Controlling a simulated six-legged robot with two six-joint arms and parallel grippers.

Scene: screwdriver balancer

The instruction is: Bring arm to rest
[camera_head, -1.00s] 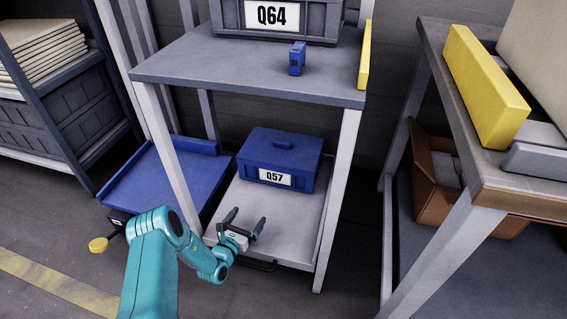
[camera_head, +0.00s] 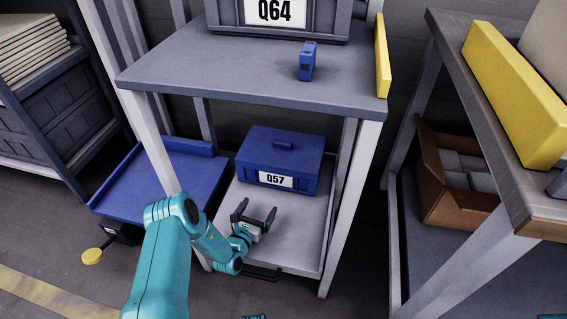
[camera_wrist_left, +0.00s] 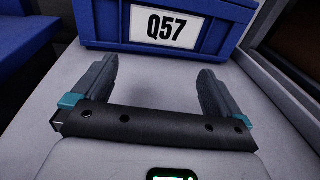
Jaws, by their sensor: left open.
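My left arm, teal, comes in from the lower left in the head view. Its left gripper (camera_head: 255,215) is open and empty, over the front of the lower grey shelf (camera_head: 290,235). The blue box labelled Q57 (camera_head: 279,160) sits on that shelf behind the gripper, apart from the fingers. In the left wrist view the two dark fingers (camera_wrist_left: 158,90) are spread wide with nothing between them, and the Q57 box (camera_wrist_left: 168,25) stands ahead. Of my right arm, only small teal bits at the bottom edge may show; its gripper is not seen.
Above is the upper shelf (camera_head: 215,72) with a small blue device (camera_head: 307,61) and the Q64 bin (camera_head: 232,14). A shelf leg (camera_head: 349,200) stands right of the gripper. A blue platform cart (camera_head: 165,185) is at left. A workbench with an open cardboard box (camera_head: 450,205) is at right.

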